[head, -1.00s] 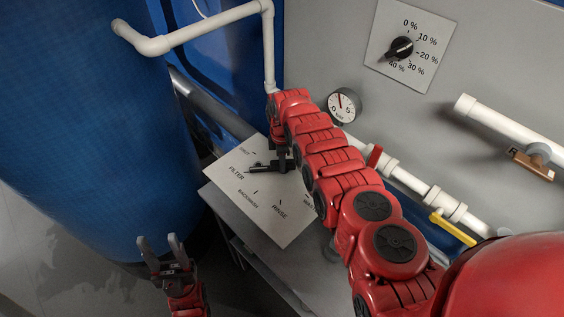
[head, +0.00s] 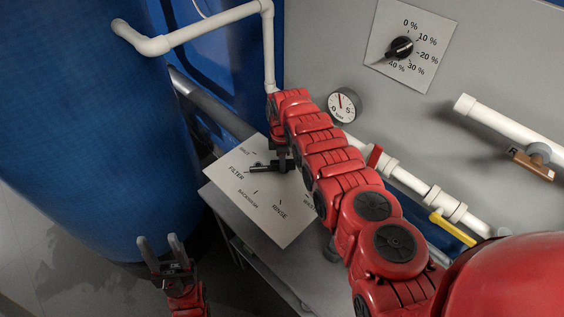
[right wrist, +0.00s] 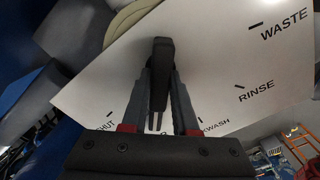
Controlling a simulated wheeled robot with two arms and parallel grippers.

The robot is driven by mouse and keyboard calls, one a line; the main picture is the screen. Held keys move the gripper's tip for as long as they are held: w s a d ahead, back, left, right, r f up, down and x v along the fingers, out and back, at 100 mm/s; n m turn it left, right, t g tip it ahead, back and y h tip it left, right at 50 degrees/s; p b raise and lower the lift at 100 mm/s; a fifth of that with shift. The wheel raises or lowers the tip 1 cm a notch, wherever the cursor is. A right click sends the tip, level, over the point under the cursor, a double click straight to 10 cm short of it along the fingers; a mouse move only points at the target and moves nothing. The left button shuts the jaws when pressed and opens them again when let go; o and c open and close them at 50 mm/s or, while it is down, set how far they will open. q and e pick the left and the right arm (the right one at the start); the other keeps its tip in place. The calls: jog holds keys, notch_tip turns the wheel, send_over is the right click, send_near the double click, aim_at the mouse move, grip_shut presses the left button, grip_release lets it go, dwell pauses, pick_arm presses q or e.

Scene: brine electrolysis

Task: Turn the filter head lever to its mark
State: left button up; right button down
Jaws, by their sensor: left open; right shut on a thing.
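The black filter head lever (head: 260,168) lies over a white dial plate (head: 240,201) with printed positions. In the head view its free end points at the FILTER label (head: 236,172); no tick shows beside that label. My right gripper (head: 281,161) reaches down over the plate and is shut on the lever. In the right wrist view the lever (right wrist: 162,64) stands between the two fingers of the right gripper (right wrist: 160,88). The lever's pivot is hidden behind my right arm in the head view. My left gripper (head: 161,246) is open and empty at the lower left.
A large blue tank (head: 85,130) fills the left. White pipes (head: 205,29) run above the plate, and a pressure gauge (head: 344,105) sits behind my right arm. A percent knob (head: 401,48), a red-handled valve (head: 375,156) and a yellow handle (head: 452,227) are to the right.

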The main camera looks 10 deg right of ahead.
jog(key=m+b, duration=0.1)
jog(key=m, duration=0.2)
jog(key=shift+w+f+m, duration=0.1)
jog(key=shift+m, duration=0.3)
jog(key=shift+w+d+m+b, duration=0.15)
jog(key=shift+m+b, duration=0.4)
jog(key=shift+m, duration=1.65)
jog(key=c, duration=0.7)
grip_release()
